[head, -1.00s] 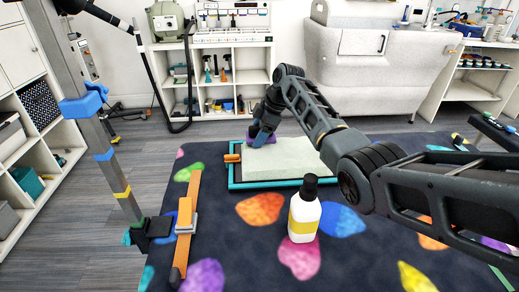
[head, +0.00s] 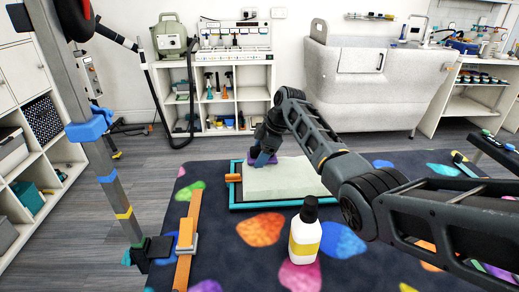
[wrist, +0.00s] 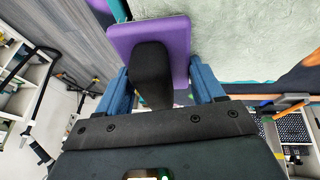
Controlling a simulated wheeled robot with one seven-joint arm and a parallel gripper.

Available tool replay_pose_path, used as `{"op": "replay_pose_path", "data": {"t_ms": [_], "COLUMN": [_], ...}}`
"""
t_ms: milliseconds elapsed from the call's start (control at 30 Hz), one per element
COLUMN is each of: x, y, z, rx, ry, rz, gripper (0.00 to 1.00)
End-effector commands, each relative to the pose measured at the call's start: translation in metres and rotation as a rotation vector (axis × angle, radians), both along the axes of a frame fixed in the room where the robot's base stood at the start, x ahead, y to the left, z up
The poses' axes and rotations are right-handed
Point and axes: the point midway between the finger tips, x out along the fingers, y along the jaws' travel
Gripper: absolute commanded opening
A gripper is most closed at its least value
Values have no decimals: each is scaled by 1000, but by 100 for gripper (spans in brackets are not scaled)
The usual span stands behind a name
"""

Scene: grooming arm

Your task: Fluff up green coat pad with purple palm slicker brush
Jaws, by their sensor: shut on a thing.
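The purple palm slicker brush (wrist: 175,35) has a flat purple head and a black handle (wrist: 151,75). My gripper (wrist: 162,80) is shut on that handle, with a blue finger on each side. In the head view, my gripper (head: 265,158) holds the brush (head: 252,164) at the far left corner of the pad. The pale green coat pad (head: 290,180) lies flat in a teal frame (head: 275,204). The pad also fills the upper right of the wrist view (wrist: 250,35). The bristles are hidden, and I cannot tell whether they touch the pad.
A white bottle with a black cap (head: 304,235) stands in front of the frame on the dark, spotted surface (head: 225,245). An orange clamp (head: 233,178) sits at the frame's left edge.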

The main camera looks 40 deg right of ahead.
Motion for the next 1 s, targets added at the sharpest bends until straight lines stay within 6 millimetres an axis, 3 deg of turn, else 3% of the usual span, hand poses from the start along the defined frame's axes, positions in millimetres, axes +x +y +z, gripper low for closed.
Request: {"op": "replay_pose_path", "data": {"t_ms": [167,800,1000], "x": [-1,0,0], "y": [1,1,1], "z": [4,75,79], "rx": [2,2,1], "ry": [6,3,4], "rz": [1,2,0], "gripper": [24,24,24]}}
